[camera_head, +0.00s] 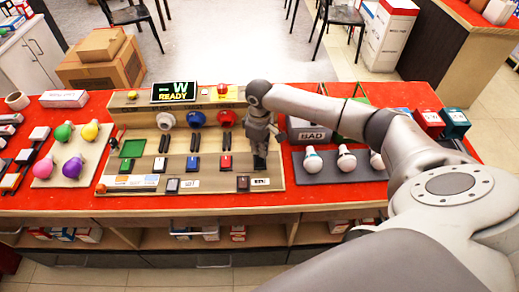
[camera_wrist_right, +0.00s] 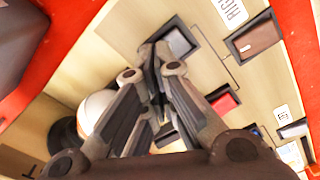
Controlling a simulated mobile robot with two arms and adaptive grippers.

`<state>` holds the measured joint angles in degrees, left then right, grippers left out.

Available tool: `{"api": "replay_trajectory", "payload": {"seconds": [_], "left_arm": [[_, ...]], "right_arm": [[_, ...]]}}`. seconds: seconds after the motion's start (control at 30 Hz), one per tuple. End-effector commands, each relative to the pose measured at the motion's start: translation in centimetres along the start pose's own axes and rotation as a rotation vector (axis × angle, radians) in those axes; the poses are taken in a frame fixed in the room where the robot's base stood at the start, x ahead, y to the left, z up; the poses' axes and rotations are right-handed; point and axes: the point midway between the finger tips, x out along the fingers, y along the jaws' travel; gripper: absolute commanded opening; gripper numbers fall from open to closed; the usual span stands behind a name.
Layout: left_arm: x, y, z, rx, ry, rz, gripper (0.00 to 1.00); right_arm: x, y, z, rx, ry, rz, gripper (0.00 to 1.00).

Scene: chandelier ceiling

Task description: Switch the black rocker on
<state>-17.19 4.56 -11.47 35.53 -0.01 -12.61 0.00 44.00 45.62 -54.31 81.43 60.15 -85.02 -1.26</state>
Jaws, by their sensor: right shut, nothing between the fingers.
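My right gripper (camera_head: 260,152) is shut and empty, pointing down over the right part of the wooden switch board (camera_head: 210,180). My left gripper is not in view.
The board also has a red rocker (camera_head: 226,162), a blue rocker (camera_head: 193,163), a green rocker (camera_head: 127,166) and a brown rocker (camera_head: 243,183) beside a label. Coloured lamps stand behind. White bulbs (camera_head: 347,158) lie right, coloured bulbs (camera_head: 72,165) left.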

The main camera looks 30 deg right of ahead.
Motion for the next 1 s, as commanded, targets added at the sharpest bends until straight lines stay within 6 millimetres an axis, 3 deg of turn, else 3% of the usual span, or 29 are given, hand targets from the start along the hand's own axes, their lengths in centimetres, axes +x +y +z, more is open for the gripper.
{"api": "replay_trajectory", "payload": {"seconds": [1.0], "left_arm": [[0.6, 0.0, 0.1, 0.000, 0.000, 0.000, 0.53]], "right_arm": [[1.6, 0.0, 0.0, -0.001, 0.000, 0.000, 0.00]]}}
